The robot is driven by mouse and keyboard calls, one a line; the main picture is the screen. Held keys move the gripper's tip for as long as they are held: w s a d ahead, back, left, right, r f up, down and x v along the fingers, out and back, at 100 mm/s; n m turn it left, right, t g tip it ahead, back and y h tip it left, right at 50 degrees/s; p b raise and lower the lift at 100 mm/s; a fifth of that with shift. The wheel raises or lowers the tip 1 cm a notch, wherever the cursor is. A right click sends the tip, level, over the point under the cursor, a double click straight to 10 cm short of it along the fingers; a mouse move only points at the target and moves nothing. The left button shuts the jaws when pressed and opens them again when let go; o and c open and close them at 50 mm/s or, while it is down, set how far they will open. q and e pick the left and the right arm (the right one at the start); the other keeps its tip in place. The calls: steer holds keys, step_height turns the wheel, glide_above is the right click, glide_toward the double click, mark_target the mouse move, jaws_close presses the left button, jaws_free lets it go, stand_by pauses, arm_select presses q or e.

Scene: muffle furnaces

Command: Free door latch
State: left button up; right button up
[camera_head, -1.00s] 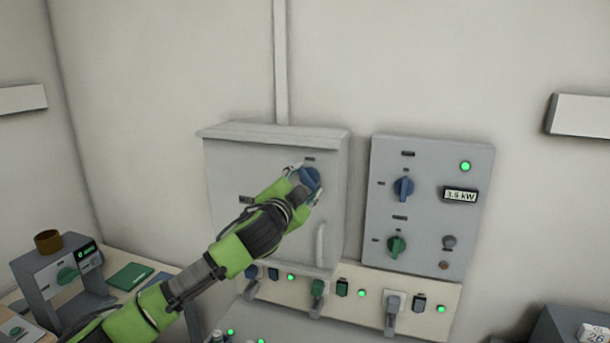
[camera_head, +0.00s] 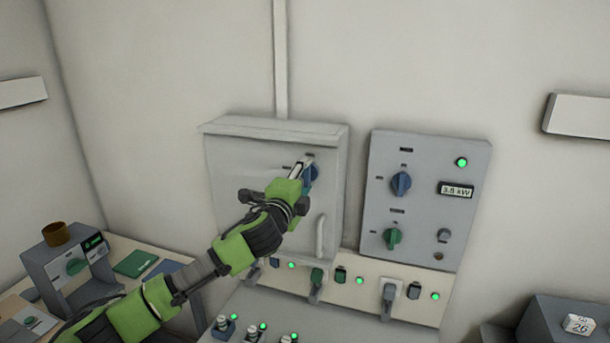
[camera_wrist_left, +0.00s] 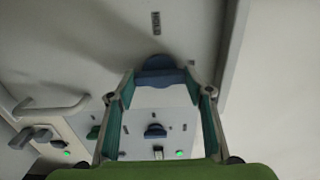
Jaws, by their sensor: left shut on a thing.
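The door latch is a blue knob (camera_head: 313,175) on the upper right of a closed grey cabinet door (camera_head: 255,180). My left gripper (camera_head: 303,170) reaches up to it from the lower left and is shut on it. In the left wrist view the blue knob (camera_wrist_left: 160,70) sits between the two fingertips of my left gripper (camera_wrist_left: 161,76). The fingers partly hide the knob in the head view. The door's pale handle (camera_head: 320,237) is below the knob, and no gripper touches it. My right gripper is not in view.
A grey panel (camera_head: 425,150) with a blue knob, a green knob and a display reading 3.5 kW is right of the cabinet. A strip (camera_head: 375,270) with plugs and green lights runs below. A small grey device (camera_head: 60,270) stands on the left table.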

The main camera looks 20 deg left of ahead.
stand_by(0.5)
arm_select(q)
steer(key=o, duration=1.1)
steer(key=s, duration=1.2)
steer(key=shift+a, duration=0.15)
